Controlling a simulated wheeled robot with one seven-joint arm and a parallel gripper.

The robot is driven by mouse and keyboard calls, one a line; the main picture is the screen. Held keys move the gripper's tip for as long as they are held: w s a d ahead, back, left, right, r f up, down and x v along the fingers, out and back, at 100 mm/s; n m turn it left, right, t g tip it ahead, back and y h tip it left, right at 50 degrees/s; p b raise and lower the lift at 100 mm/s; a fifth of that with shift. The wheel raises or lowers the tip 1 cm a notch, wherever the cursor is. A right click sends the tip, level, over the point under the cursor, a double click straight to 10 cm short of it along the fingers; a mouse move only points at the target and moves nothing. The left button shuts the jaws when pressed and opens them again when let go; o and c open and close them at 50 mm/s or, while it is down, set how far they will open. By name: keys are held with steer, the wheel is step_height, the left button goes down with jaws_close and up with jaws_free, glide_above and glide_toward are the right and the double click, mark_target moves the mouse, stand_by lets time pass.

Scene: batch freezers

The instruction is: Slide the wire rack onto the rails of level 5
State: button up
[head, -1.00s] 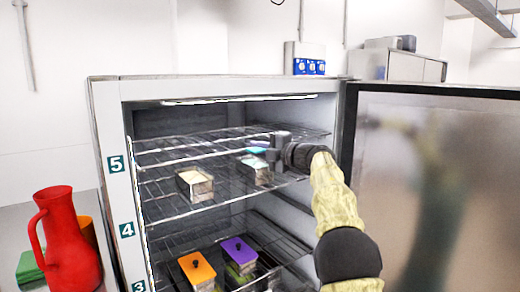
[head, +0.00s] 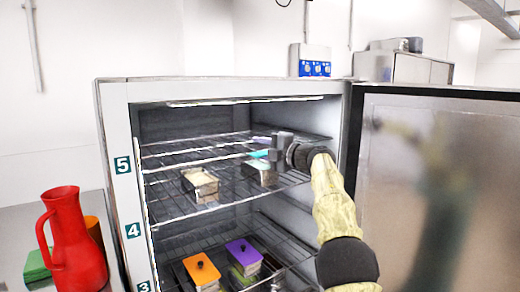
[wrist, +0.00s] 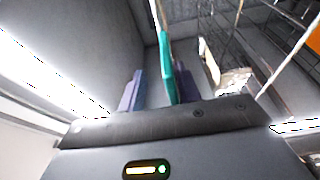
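The wire rack (head: 185,157) is inside the open freezer, beside the level 5 label (head: 122,165). It looks roughly level; whether its edges sit on the rails is too small to tell. My gripper (head: 276,152) is at the right part of the rack's front, inside the opening. Its fingers overlap the rack's front edge in the head view. The fingertips are too small there to tell open from shut. In the wrist view the gripper body fills the bottom, and a thin pale bar (wrist: 158,14) runs beyond it.
Orange-lidded (head: 201,269) and purple-lidded (head: 243,252) containers stand below. The freezer door (head: 435,190) is open at right. A red jug (head: 72,245) stands at left.

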steer(key=shift+f, duration=0.1)
steer(key=shift+s+d+f+b, duration=0.15)
steer(key=shift+s+d+b, duration=0.2)
steer(key=shift+b, duration=0.25)
steer(key=b+v, duration=0.9)
steer(key=v, duration=0.7)
steer(key=shift+s+r, duration=0.2)
steer(key=shift+s, duration=0.05)
steer(key=shift+d, duration=0.1)
